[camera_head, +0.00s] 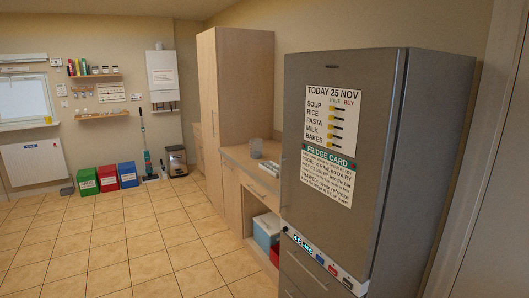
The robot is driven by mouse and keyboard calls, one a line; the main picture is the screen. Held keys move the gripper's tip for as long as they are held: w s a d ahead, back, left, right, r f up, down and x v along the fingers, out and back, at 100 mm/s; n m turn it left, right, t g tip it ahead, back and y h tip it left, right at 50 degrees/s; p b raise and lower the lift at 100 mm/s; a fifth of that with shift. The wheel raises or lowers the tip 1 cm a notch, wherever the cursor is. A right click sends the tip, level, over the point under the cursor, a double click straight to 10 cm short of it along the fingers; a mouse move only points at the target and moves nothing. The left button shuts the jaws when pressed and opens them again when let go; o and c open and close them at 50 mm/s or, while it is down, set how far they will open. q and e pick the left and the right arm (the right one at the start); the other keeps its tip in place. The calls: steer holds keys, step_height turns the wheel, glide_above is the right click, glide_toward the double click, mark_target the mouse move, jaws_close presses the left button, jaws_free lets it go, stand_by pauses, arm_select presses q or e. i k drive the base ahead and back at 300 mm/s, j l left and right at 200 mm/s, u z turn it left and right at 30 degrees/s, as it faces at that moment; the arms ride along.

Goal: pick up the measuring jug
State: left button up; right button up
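Neither of my grippers is in view.
A tall grey fridge (355,230) with posters stands at the right, in front of part of the counter. A tall wooden cupboard (236,90) stands beyond the counter. Green (88,182), red and blue bins line the back wall. The tiled floor (120,245) is clear.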

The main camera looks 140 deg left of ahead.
mark_target(256, 147)
steer(key=u, duration=4.65)
steer(key=i+j+u, duration=0.3)
steer(key=i, duration=0.75)
steer(key=i+u, duration=0.35)
steer(key=i, duration=0.7)
steer(key=i+z, duration=0.2)
steer(key=i, duration=0.3)
steer(key=i+j+z, duration=0.25)
steer(key=i, duration=0.25)
steer(key=i+j+z, duration=0.2)
steer(key=i, duration=0.3)
steer(key=i+j+z, duration=0.2)
steer(key=z, duration=0.2)
steer(key=i+j+z, duration=0.25)
steer(key=z, duration=0.2)
steer(key=i+j+z, duration=0.25)
steer(key=j+z, duration=0.15)
steer(key=i+j+z, duration=0.15)
steer(key=j+z, duration=0.3)
steer(key=i+j+z, duration=0.1)
steer(key=j+z, duration=0.3)
